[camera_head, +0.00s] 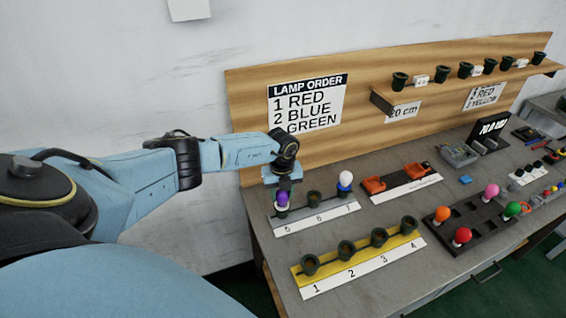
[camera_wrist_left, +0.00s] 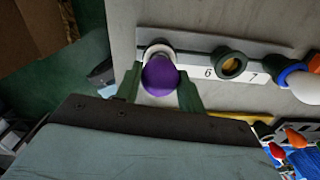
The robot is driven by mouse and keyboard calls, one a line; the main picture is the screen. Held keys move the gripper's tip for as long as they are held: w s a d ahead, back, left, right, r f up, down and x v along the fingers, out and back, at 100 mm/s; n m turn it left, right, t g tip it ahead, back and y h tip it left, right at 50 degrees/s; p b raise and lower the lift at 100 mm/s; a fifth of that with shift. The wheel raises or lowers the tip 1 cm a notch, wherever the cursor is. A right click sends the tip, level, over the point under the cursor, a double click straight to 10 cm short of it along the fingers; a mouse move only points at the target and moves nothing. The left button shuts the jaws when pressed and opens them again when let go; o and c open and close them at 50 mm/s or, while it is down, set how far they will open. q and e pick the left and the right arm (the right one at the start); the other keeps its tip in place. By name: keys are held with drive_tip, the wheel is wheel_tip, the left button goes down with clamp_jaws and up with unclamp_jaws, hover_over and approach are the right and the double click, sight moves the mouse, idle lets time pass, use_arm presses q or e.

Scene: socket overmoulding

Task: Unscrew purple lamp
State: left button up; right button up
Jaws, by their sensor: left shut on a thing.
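The purple lamp (camera_head: 282,199) sits upright at socket 5, the left end of the grey strip (camera_head: 318,217) with sockets 5, 6 and 7. My left gripper (camera_head: 283,186) reaches down over it from above. In the left wrist view, the purple bulb (camera_wrist_left: 160,76) is between the two green fingers of my left gripper (camera_wrist_left: 160,88), which are shut on it. The bulb covers most of its socket, so its thread is hidden. Socket 6 (camera_wrist_left: 231,66) is empty. My right gripper is in neither view.
A white lamp (camera_head: 346,179) stands in socket 7. The yellow strip (camera_head: 353,262) with empty sockets 1 to 4 lies in front. A black tray (camera_head: 470,222) holds red, orange, pink and green lamps. A wooden back board (camera_head: 245,104) with a lamp order sign rises behind.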

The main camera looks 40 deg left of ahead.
use_arm(q)
drive_tip(key=o, duration=0.9)
